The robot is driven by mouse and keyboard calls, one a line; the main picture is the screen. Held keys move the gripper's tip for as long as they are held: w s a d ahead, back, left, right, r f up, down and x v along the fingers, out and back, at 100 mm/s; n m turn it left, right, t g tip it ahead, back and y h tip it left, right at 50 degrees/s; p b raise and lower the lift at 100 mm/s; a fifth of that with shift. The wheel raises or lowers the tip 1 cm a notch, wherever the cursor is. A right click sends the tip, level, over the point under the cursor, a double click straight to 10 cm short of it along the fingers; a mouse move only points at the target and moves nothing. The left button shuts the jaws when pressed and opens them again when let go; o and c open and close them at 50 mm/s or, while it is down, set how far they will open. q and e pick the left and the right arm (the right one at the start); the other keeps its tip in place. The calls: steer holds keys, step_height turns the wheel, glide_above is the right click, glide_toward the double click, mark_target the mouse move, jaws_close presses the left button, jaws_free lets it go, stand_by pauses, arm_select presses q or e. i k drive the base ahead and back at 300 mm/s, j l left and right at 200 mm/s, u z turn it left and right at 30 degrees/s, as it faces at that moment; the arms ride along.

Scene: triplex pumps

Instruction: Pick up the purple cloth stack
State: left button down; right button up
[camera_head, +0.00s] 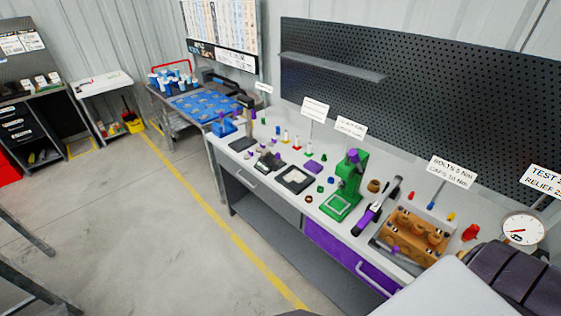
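The purple cloth stack appears to be the small flat purple pad (313,166) lying on the light workbench top, near the middle of the view. It sits behind a dark square tray (294,180) and left of the green press. It looks clear on its upper side; single layers are too small to tell. Neither of my grippers can be made out in this view, and nothing is seen touching the purple pad.
A green press (345,187), a purple-and-black tool (378,206) and an orange-brown pump block (412,233) stand right of the pad. Small colored parts lie around it. A perforated panel (420,110) rises behind the bench (322,215). Open floor (150,220) lies in front.

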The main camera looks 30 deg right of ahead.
mark_target(314, 167)
steer(key=i+j+u, duration=0.1)
steer(key=i+u, duration=0.15)
steer(key=i, duration=0.15)
steer(key=i+u, duration=0.25)
steer(key=i+j, duration=0.1)
steer(key=i, duration=0.8)
steer(key=i+z, duration=0.35)
steer(key=i+j+z, duration=0.2)
steer(key=i+z, duration=0.35)
steer(key=z, duration=0.25)
steer(key=i+j+z, duration=0.2)
steer(key=z, duration=0.2)
steer(key=i+j+z, duration=0.15)
steer(key=z, duration=0.3)
steer(key=i+j+z, duration=0.1)
steer(key=j+z, duration=0.2)
steer(key=z, duration=0.15)
steer(key=i+j+z, duration=0.15)
steer(key=j+z, duration=0.2)
steer(key=i+j+z, duration=0.1)
steer(key=j+z, duration=0.3)
steer(key=i+j+z, duration=0.1)
steer(key=j+z, duration=0.25)
steer(key=l, duration=0.1)
